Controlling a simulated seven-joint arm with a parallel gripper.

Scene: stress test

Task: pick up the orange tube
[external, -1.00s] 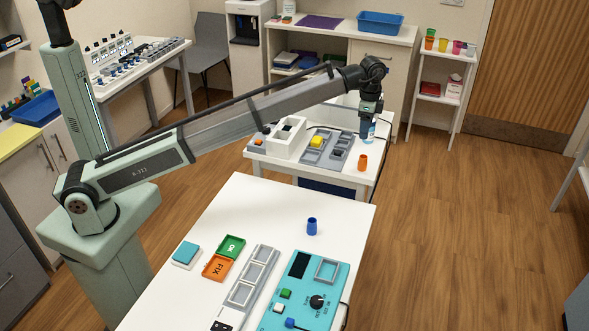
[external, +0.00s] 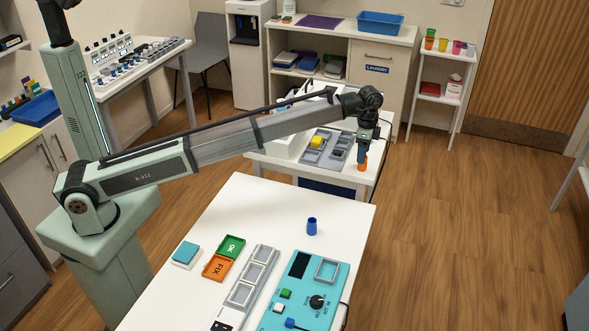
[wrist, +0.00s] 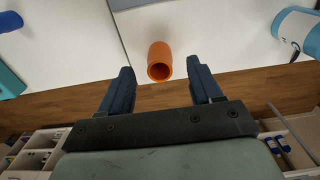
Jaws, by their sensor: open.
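The orange tube (external: 362,163) stands near the right end of the white far table (external: 300,168). In the wrist view the orange tube (wrist: 160,61) is centred just beyond the fingertips, with its open end facing me. My gripper (external: 363,150) is pointing down right at the tube's top in the external view. In the wrist view my gripper (wrist: 161,70) is open, one dark finger on each side of the tube's line, with gaps on both sides. I cannot tell whether the tips reach past its rim.
A blue-and-white bottle (wrist: 298,35) is at the wrist view's right.

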